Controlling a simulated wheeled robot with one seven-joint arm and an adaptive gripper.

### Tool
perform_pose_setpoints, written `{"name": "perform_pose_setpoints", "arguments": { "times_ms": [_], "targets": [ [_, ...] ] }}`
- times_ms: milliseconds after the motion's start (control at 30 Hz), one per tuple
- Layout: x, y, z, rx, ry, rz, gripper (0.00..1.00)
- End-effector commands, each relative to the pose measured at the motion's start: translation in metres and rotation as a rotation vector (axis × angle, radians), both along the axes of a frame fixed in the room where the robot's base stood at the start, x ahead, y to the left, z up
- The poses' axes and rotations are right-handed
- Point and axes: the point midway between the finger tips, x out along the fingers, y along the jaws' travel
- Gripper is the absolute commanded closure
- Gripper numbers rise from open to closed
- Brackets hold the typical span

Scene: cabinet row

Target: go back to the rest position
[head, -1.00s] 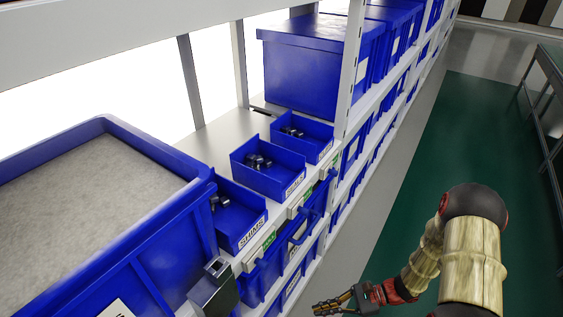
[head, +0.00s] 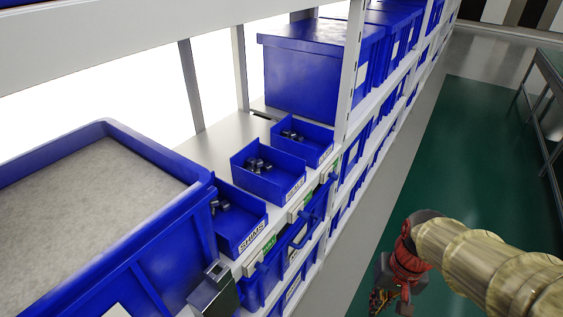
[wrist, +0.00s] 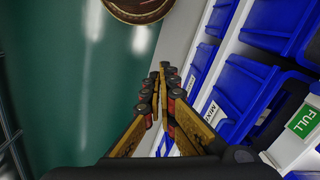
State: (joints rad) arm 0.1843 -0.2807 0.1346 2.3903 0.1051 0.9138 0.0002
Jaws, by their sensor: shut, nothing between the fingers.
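My gripper (wrist: 163,92) shows in the wrist view with its two fingers together at the tips and nothing between them. In the head view my gripper (head: 380,300) is low at the right, over the green floor and clear of the shelf front. The arm partly hides it there.
Blue bins stand on the shelf at the left, among them a bin labelled SHIMS (head: 238,222) and a large bin of grey material (head: 100,190). A lidded blue box (head: 310,70) stands farther back. The green floor (head: 450,150) is open. A table (head: 545,80) stands at the far right.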

Motion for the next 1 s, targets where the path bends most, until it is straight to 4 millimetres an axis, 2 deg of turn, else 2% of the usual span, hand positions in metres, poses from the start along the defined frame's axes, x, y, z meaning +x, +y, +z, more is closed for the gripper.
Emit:
{"name": "perform_pose_setpoints", "arguments": {
  "times_ms": [33,300,500,633,1000],
  "targets": [
    [-0.002,0.000,0.016,-0.032,-0.058,0.034,1.00],
    [-0.017,0.009,0.086,-0.139,-0.314,0.157,1.00],
    [-0.023,0.023,0.128,-0.148,-0.464,0.197,1.00],
    [-0.025,0.029,0.137,-0.147,-0.500,0.217,1.00],
    [-0.026,0.031,0.137,-0.145,-0.500,0.221,1.00]
  ]
}}
